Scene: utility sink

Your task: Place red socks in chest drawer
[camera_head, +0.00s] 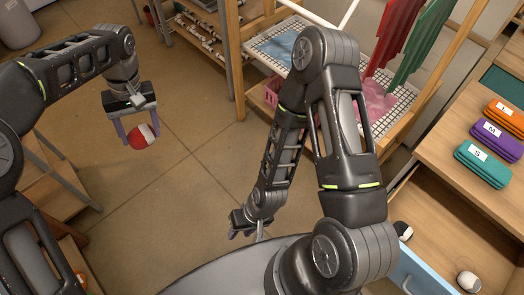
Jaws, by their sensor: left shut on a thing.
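My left gripper (138,134) is shut on a rolled red sock ball (139,138) with a white band, held up over the floor at the left. Another red-and-white ball (149,14) shows at the top left, partly cut by the frame. The chest drawer (442,227) is pulled open at the lower right, with a light blue front. A black-and-white sock ball (403,231) and a whitish one (468,281) lie in it. My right gripper (248,236) hangs empty low in the middle, fingers apart, left of the drawer.
Folded orange (506,117), purple (496,141) and teal (483,164) cloths labelled with sizes lie on the chest top. A drying rack (275,48) with hanging clothes stands behind. A wooden stool or shelf is at the left. The floor (175,185) between my arms is clear.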

